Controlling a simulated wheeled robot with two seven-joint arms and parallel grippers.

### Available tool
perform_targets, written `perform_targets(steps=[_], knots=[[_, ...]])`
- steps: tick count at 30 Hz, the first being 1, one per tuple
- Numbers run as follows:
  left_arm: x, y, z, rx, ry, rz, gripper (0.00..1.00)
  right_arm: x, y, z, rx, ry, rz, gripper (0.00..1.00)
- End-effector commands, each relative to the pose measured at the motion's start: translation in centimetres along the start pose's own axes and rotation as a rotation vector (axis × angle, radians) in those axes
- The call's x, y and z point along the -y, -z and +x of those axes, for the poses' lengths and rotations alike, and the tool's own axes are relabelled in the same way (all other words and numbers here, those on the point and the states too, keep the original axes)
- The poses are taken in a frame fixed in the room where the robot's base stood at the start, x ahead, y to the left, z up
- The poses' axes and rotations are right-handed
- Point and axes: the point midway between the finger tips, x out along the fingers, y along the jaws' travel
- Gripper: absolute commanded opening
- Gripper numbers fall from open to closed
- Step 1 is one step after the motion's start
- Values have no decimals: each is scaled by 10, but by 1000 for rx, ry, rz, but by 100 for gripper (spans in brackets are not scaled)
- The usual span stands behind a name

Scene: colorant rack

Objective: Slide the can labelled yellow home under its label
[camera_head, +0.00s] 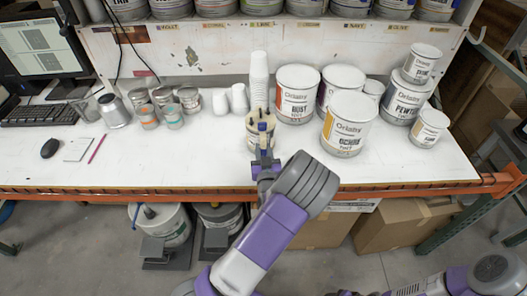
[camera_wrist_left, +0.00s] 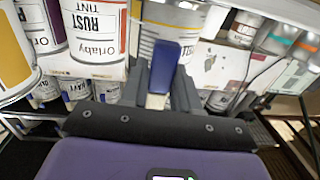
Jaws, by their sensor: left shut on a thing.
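My left gripper (camera_head: 262,146) is shut on a pale can (camera_head: 253,143) near the middle of the bench, in front of the stack of white cups. The left wrist view shows this can (camera_wrist_left: 176,22), with yellowish bands, beyond the blue pad between the fingers (camera_wrist_left: 162,90). Its label is not readable, and I cannot tell whether it touches the bench. Above is a shelf of large cans with small name labels on its edge, among them lime (camera_head: 262,24) and navy (camera_head: 354,25). I cannot make out a yellow label. My right arm is at the lower right; its fingers are not clear.
The white cup stack (camera_head: 259,78) stands behind the held can. Large cans crowd its right, among them rust (camera_head: 297,96) and ochre (camera_head: 347,125). Small cans (camera_head: 163,97) and white cups stand to its left.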

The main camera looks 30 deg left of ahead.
Motion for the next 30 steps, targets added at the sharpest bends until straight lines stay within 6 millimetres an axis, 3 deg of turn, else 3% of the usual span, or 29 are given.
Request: perform_targets(steps=[30], knots=[[0,31,1,-17,0,-5,0,6,-1,-16,0,0,0,57]])
